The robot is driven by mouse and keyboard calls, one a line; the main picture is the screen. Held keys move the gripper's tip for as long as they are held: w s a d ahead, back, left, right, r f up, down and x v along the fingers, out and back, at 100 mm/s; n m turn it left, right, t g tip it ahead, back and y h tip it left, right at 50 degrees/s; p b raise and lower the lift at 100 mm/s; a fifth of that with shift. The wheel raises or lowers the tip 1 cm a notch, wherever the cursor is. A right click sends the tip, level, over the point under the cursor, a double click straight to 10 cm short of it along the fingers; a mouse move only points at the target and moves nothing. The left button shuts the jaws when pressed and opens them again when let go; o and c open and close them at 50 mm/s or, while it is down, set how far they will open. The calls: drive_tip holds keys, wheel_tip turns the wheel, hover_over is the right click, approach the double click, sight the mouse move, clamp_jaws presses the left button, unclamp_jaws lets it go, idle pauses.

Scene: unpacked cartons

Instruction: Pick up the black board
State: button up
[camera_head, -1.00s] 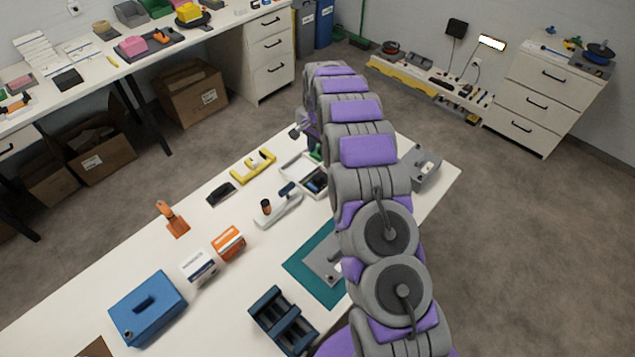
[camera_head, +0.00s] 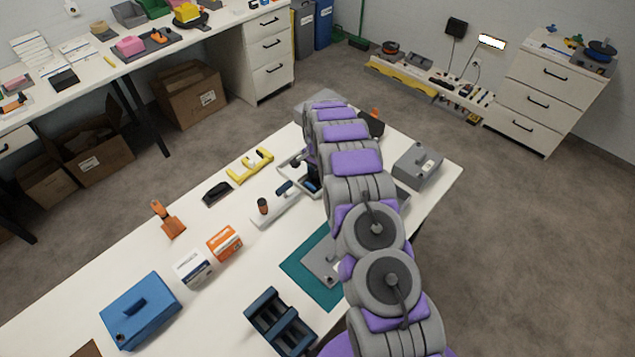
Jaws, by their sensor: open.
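My arm reaches away over the white table and bends down at its far end. My gripper (camera_head: 311,180) is mostly hidden behind the arm, and only a dark part shows beside the grey-rimmed tray; it is open. No black board can be made out for certain. A flat black piece (camera_head: 372,125) shows just right of the arm's far end, partly covered by it. A small black object (camera_head: 217,192) lies on the table to the left, apart from the gripper.
The white table (camera_head: 240,292) also holds a yellow tool (camera_head: 250,165), a grey box (camera_head: 418,164), an orange box (camera_head: 224,243), a blue box (camera_head: 141,310), a dark blue rack (camera_head: 280,322) and a teal mat (camera_head: 303,271). Floor is clear to the right.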

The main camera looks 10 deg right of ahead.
sight(316, 176)
drive_tip(key=shift+a, duration=0.15)
drive_tip(key=shift+a, duration=0.15)
drive_tip(key=shift+c, duration=1.1)
clamp_jaws()
drive_tip(key=shift+r, duration=0.1)
wheel_tip(316, 176, up, 10)
drive_tip(key=p, duration=0.2)
